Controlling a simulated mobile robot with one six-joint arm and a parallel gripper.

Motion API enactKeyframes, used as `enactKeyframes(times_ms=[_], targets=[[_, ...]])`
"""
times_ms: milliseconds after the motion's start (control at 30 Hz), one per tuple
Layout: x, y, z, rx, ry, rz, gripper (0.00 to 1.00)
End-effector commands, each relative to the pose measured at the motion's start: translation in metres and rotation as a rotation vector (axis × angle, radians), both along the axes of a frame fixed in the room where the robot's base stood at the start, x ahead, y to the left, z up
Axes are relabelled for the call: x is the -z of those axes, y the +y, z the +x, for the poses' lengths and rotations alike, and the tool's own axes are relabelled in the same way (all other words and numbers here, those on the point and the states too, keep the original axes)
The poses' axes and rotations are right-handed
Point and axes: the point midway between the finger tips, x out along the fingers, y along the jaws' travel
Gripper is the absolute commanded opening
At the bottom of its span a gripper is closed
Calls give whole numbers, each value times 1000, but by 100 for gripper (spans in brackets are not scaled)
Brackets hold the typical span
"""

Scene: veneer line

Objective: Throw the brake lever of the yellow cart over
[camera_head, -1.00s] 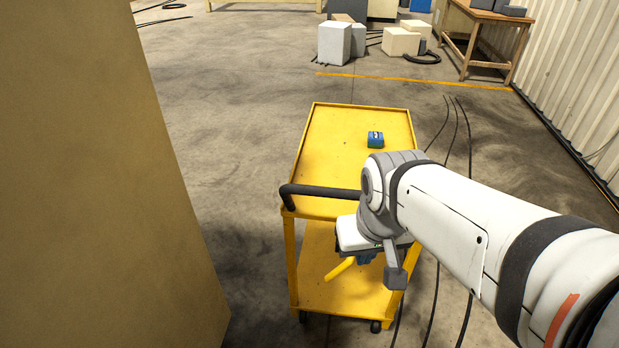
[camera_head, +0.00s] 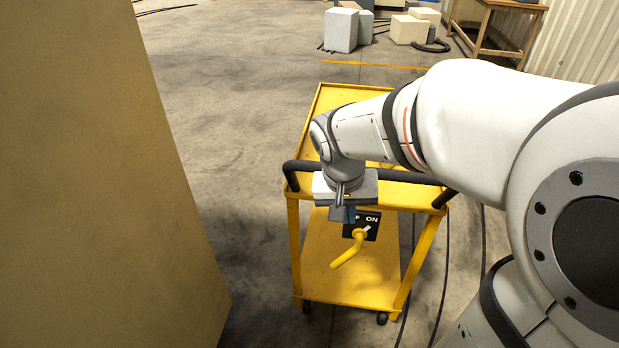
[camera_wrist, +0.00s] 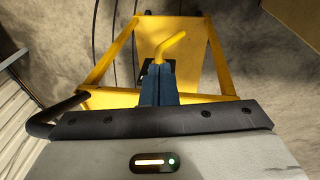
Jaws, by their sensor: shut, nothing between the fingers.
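The yellow cart (camera_head: 313,245) stands ahead, with a black push handle (camera_head: 410,178) along its near edge. Its yellow brake lever (camera_head: 347,250) sits below the top shelf on a dark plate (camera_head: 371,229) marked "ON"; the other marking is partly hidden by my gripper. The lever slants down and to the left from its pivot. My gripper (camera_head: 342,216) is shut and empty, just above and left of the lever's pivot. In the wrist view, the blue fingers (camera_wrist: 158,66) are together and the lever (camera_wrist: 171,46) shows beyond their tips. I cannot tell whether they touch it.
A tan panel (camera_head: 90,180) stands close on the left. Pale blocks (camera_head: 341,30) and a wooden table (camera_head: 490,25) are at the back. Cables lie on the floor right of the cart. The floor between panel and cart is open.

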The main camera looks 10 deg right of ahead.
Motion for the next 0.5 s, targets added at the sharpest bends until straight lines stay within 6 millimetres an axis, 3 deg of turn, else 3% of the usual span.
enactKeyframes(times_ms=[33,200,400,500], targets=[[37,8,18,30,13,-32,0],[102,32,69,156,-7,-132,0],[159,56,106,248,-57,-210,0],[174,64,116,276,-77,-229,0]])
